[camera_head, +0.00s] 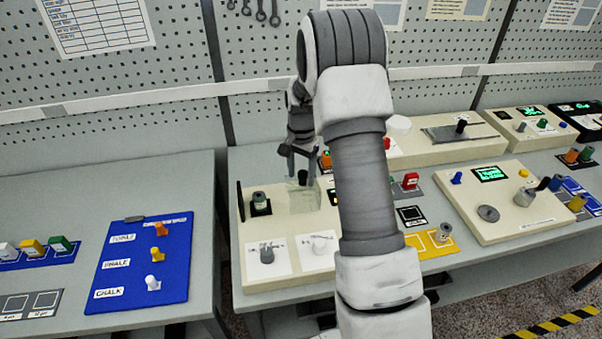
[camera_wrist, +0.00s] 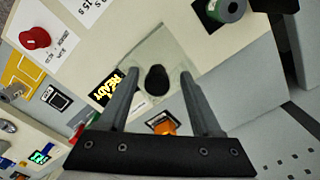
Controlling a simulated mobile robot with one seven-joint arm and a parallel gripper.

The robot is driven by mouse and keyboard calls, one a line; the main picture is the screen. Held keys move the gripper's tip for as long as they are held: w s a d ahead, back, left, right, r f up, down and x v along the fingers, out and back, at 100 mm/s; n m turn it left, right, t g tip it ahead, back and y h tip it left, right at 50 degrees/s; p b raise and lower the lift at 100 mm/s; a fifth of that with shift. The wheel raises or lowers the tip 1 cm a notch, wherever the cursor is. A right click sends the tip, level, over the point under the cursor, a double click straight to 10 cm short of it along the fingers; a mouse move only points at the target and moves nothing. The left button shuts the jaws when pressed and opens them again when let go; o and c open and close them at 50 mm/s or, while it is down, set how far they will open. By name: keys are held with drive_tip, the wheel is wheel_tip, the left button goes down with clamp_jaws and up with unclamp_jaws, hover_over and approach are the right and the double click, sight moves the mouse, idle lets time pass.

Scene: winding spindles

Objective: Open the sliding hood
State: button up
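The sliding hood (camera_head: 304,199) is a clear see-through box on the cream panel, with a black knob (camera_head: 303,176) on top. The wrist view shows the hood as a pale see-through square (camera_wrist: 172,50) with the knob (camera_wrist: 156,80) near its middle. My gripper (camera_head: 302,165) is right over the hood, pointing down. Its fingers (camera_wrist: 159,73) are open, one on each side of the knob, with gaps to both. I cannot tell how far down the knob the fingertips reach. My arm hides part of the panel to the right.
A green-topped spool (camera_head: 259,202) stands on a black plate left of the hood. Two dials (camera_head: 267,253) (camera_head: 320,244) sit on white labels in front. A lit READY display (camera_wrist: 106,88) is beside the hood. A blue board (camera_head: 137,265) lies on the left table.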

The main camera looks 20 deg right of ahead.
wheel_tip(320, 180, up, 17)
drive_tip(key=b, duration=0.1)
drive_tip(key=shift+r, duration=0.2)
idle(0.4)
idle(0.3)
